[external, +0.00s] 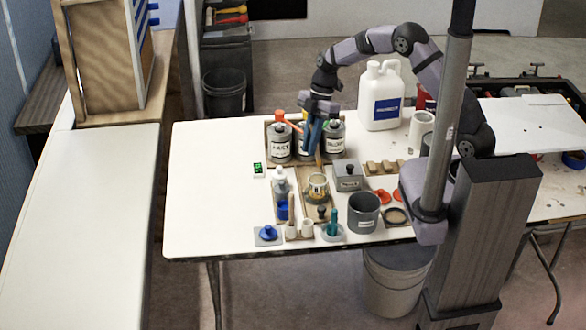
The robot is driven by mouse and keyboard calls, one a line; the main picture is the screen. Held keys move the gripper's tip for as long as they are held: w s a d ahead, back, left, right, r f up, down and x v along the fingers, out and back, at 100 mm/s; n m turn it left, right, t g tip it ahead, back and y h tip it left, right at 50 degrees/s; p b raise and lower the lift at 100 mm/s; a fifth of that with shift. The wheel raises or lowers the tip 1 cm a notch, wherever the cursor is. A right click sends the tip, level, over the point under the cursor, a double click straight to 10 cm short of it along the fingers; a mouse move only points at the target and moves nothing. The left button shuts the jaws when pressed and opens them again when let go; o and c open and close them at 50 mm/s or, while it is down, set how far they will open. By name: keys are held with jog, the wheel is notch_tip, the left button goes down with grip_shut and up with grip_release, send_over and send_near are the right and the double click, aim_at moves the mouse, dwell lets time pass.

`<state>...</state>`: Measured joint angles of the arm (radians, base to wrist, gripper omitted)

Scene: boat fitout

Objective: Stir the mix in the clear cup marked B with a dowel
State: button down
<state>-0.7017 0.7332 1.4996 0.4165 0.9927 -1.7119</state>
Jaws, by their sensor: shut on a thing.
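A small clear cup (317,187) with a tan band or contents stands on a brown tray (307,205) near the middle of the table. Its marking is too small to read. My gripper (313,147) points down just behind and above the cup, in front of the grey cans. Its blue fingers are shut on a thin tan dowel (318,159), which points down toward the cup. I cannot tell whether the dowel's lower tip is inside the cup or touches the mix.
Several grey labelled cans (280,146) stand close behind my gripper. A white jug (381,100) is at the back right. The table's left side is clear.

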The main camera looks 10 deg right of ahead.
jog(key=shift+w+n+g, duration=0.2)
jog(key=shift+n+g, duration=0.1)
jog(key=shift+n, duration=0.2)
jog(key=shift+f, duration=0.2)
notch_tip(320, 180, down, 11)
jog(key=b, duration=0.8)
jog(key=shift+d+b, duration=0.3)
jog(key=shift+d, duration=0.15)
jog(key=shift+f, duration=0.1)
jog(key=shift+d, duration=0.15)
dwell(0.4)
